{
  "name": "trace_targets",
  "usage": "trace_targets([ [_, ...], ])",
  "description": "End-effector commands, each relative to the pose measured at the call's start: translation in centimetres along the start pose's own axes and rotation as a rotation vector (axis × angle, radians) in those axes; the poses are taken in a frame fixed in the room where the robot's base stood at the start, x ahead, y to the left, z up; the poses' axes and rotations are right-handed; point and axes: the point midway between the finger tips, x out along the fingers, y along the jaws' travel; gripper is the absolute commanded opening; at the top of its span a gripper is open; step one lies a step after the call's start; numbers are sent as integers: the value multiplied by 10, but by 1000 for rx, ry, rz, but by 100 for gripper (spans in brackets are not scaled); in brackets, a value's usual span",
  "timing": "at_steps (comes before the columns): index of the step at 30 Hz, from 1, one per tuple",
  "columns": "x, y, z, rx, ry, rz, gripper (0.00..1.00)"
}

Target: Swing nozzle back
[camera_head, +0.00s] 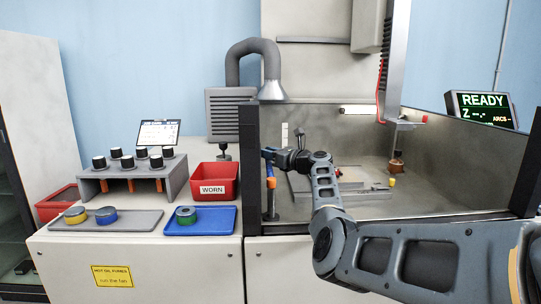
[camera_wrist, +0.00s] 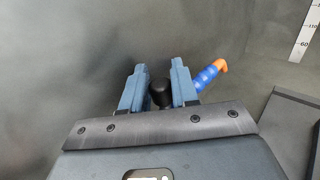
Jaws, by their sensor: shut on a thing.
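The nozzle (camera_head: 270,184) is a blue segmented hose with an orange tip, standing at the left front inside the tank. In the wrist view the nozzle (camera_wrist: 207,77) shows just right of my fingers, its orange tip pointing up and right. My gripper (camera_head: 268,153) reaches left over the tank to the top of the nozzle. In the wrist view my gripper (camera_wrist: 158,88) has its two blue fingers on either side of a black knob (camera_wrist: 159,94) and is shut on it. The join between the knob and the nozzle is hidden.
The tank's left post (camera_head: 248,160) stands close beside my gripper. A plate with a workpiece (camera_head: 350,178) lies to the right, below a hanging electrode (camera_head: 396,163). A red WORN bin (camera_head: 214,188) and a blue tray (camera_head: 222,228) stand outside on the left.

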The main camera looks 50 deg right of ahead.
Motion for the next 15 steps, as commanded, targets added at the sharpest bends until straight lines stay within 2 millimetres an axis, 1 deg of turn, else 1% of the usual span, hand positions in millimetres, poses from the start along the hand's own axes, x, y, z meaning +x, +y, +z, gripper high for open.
trace_targets([
  [1, 2, 3, -1, 0, 2, 6, 0],
  [8, 2, 4, -1, 0, 2, 7, 0],
  [9, 2, 4, -1, 0, 3, 7, 32],
  [14, 2, 4, -1, 0, 2, 6, 47],
  [15, 2, 4, -1, 0, 2, 6, 48],
])
